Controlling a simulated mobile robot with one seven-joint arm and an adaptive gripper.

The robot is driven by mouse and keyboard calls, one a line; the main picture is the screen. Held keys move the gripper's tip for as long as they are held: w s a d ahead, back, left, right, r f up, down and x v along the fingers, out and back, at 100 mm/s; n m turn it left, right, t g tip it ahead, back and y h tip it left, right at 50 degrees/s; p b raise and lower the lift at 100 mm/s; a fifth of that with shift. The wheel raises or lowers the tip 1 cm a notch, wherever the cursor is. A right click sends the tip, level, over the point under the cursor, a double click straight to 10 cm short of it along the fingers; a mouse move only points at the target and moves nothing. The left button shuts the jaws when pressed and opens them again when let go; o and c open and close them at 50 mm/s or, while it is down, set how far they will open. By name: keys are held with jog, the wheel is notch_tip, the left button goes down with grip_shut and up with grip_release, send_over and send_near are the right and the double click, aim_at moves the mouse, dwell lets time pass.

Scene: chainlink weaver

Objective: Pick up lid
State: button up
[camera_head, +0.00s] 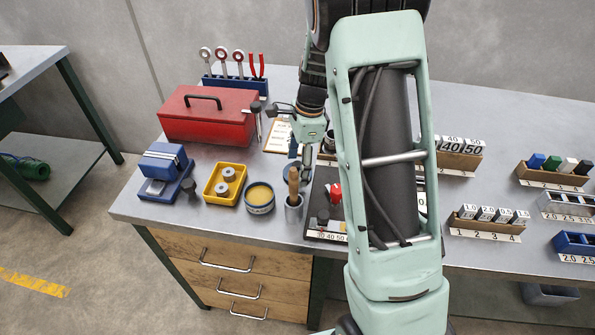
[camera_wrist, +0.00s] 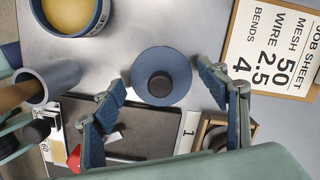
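The lid (camera_wrist: 161,76) is a round blue disc with a black knob in its middle. It lies flat on the grey metal bench top, near the centre of the wrist view. In the head view it is partly hidden behind my arm. My gripper (camera_wrist: 160,80) is open, with one finger on the left of the lid and one on the right. Both fingers look apart from it; the height gap is hard to tell.
A grey cup (camera_wrist: 62,76) with wooden-handled tools stands left of the lid. A dark board (camera_wrist: 140,112) lies close below, and a job sheet clipboard (camera_wrist: 270,50) lies to the right. A yellow tray (camera_head: 213,197) and red toolbox (camera_head: 210,130) stand farther left.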

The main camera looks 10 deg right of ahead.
aim_at(298, 163)
jog(key=shift+s, duration=0.1)
jog(key=c, duration=1.3)
jog(key=shift+s, duration=0.1)
grip_shut()
jog(key=shift+f, duration=0.1)
jog(key=shift+s, duration=0.1)
jog(key=r, duration=1)
jog(key=shift+w+r, duration=0.15)
jog(key=shift+w, duration=0.15)
